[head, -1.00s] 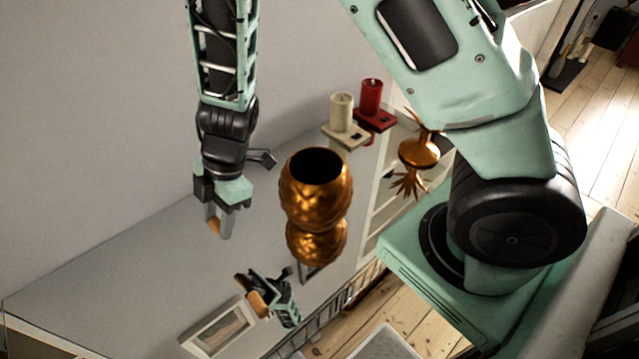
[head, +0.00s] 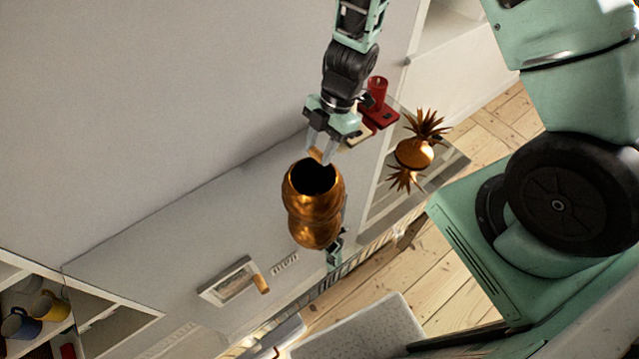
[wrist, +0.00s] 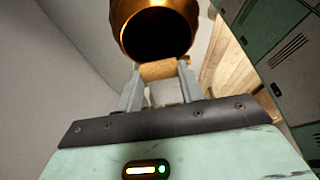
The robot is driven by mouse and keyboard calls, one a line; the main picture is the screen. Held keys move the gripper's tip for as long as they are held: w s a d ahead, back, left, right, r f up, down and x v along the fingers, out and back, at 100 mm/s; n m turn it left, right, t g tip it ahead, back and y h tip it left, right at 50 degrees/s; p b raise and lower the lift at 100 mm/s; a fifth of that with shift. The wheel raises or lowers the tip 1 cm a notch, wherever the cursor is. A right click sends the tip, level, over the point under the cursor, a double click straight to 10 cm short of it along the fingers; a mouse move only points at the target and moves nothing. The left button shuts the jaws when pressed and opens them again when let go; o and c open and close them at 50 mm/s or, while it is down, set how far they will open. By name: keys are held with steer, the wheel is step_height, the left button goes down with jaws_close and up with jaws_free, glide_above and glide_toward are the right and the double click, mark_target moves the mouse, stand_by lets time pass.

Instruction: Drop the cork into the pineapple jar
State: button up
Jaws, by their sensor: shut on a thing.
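My gripper (head: 318,150) is shut on the light-brown cork (head: 316,156), held crosswise between the fingertips. The cork also shows in the wrist view (wrist: 158,70). The golden pineapple jar (head: 314,213) stands open on a glossy grey top, its dark mouth facing up. In the head view the cork overlaps the jar's back rim; whether it is over the mouth or just behind it, I cannot tell. In the wrist view the jar (wrist: 122,12) is right beyond the cork, its dark opening facing me. The leafy pineapple lid (head: 414,153) sits apart, to the right.
A red candle (head: 377,92) on a red stand is close behind my gripper, with a cream stand (head: 359,134) beside it. A small picture frame (head: 230,282) lies at the front, with a small orange-brown piece (head: 262,284) beside it. The surface left of the jar is clear.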

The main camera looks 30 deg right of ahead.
steer(key=shift+d+f+b, duration=0.15)
steer(key=shift+f+b, duration=0.05)
steer(key=shift+b, duration=0.1)
step_height(320, 180, down, 6)
steer(key=b, duration=0.6)
steer(key=shift+r, duration=0.2)
steer(key=o, duration=1)
steer(key=shift+r, duration=0.15)
steer(key=v, duration=1.7)
steer(key=shift+p, duration=0.4)
steer(key=shift+r, duration=0.15)
